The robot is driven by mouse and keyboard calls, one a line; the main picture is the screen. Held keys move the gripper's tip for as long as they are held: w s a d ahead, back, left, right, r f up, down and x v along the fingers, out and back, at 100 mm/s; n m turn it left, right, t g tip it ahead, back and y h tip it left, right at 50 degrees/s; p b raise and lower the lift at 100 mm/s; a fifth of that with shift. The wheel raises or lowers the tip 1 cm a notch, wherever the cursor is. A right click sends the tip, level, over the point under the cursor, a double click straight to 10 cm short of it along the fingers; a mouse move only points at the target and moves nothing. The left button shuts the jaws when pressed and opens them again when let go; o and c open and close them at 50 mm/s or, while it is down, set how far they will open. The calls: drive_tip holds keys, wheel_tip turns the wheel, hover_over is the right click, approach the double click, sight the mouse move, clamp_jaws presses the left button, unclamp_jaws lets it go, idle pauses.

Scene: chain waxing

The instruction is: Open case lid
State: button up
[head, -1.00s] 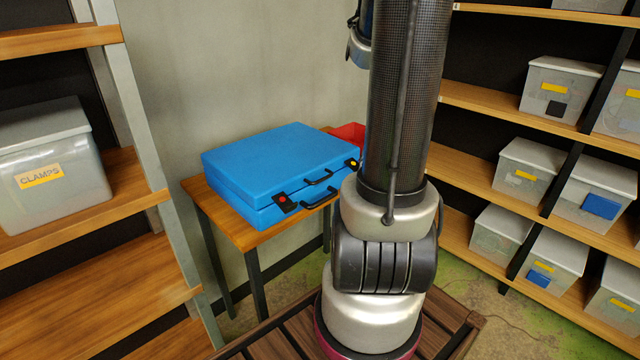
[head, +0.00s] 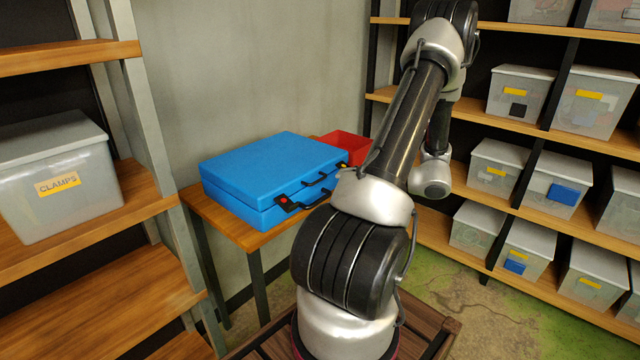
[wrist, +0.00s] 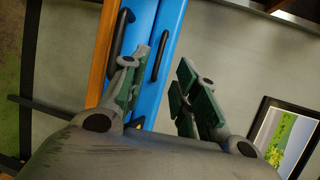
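The blue case (head: 250,180) lies flat on a small wooden table (head: 215,210) with its lid down. Two black latches with red dots show on its front, the left latch (head: 289,203) and the right latch (head: 342,166). Black handles sit between them. In the wrist view the case (wrist: 170,35) stands sideways with a lower handle (wrist: 121,35) and an upper handle (wrist: 160,56). My gripper (wrist: 164,68) is open, nothing between its fingers. One finger overlaps the case front in view; contact cannot be told. The gripper is hidden in the head view.
A red bin (head: 345,146) stands behind the case at right. A left shelf holds a grey CLAMPS box (head: 60,185). Right shelves hold several lidded boxes (head: 520,90). The wall is close behind the table. A framed picture (wrist: 285,135) shows at right in the wrist view.

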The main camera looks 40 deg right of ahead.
drive_tip(key=x, duration=0.7)
drive_tip(key=shift+w+a, duration=0.25)
drive_tip(key=shift+w, duration=0.05)
clamp_jaws()
